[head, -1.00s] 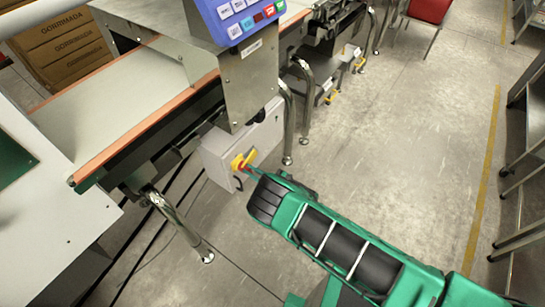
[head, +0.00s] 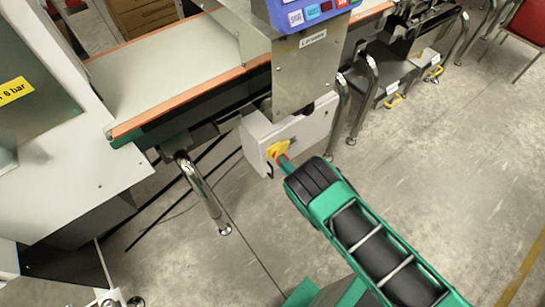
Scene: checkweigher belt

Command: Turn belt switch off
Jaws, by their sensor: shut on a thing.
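The belt switch (head: 276,149) is a yellow plate with a small red handle on the end of a light grey box (head: 300,132) under the belt machine. My gripper (head: 284,161) reaches it from the lower right. Its narrow fingertips are at the red handle and shut on it. The fingers and my dark wrist hide part of the handle, so its exact angle is hard to read.
The conveyor belt (head: 170,72) with orange edges runs above and left of the box. Shiny metal legs (head: 201,192) stand on both sides of it. A blue keypad panel (head: 305,12) sits above. Concrete floor (head: 440,180) is open to the right.

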